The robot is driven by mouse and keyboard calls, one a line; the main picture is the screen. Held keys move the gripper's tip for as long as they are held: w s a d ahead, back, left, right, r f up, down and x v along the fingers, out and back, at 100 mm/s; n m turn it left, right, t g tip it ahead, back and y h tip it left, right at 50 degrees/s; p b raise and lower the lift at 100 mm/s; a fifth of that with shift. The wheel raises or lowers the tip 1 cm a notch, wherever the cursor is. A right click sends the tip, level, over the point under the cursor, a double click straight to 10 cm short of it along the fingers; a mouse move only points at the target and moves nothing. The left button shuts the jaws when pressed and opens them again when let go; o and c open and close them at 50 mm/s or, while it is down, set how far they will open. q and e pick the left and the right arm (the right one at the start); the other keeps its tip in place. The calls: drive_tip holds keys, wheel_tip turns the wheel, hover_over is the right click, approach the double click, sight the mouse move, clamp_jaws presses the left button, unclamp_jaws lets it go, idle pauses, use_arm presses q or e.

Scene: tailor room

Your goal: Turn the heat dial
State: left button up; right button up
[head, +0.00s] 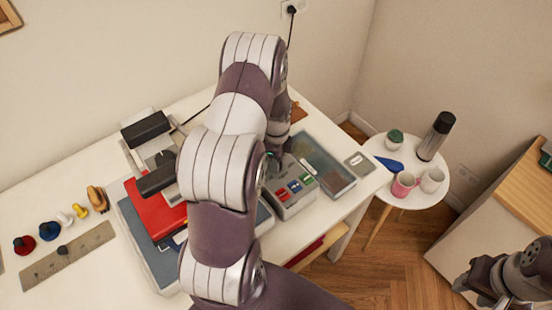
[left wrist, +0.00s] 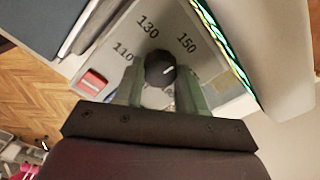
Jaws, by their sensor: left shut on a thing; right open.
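The heat dial (left wrist: 160,69) is a dark round knob with a white pointer mark, in the left wrist view. It sits on a grey control panel (left wrist: 198,28) printed with 110, 130 and 150. My left gripper (left wrist: 160,85) is shut on the dial, one finger on each side. In the head view the control box (head: 297,205) with red, blue and green buttons stands on the white table; my left arm hides the dial and most of the left gripper there. My right gripper (head: 478,285) is at the lower right, away from the table, open and empty.
A heat press with a red pad (head: 150,212) stands left of the box.

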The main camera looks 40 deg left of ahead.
use_arm(q)
drive_tip(key=o, duration=1.1)
drive_tip(key=shift+w+r, duration=0.1)
drive_tip(key=shift+c, duration=0.2)
wheel_tip(320, 180, up, 13)
drive_tip(key=b, duration=0.3)
drive_tip(key=shift+f, duration=0.2)
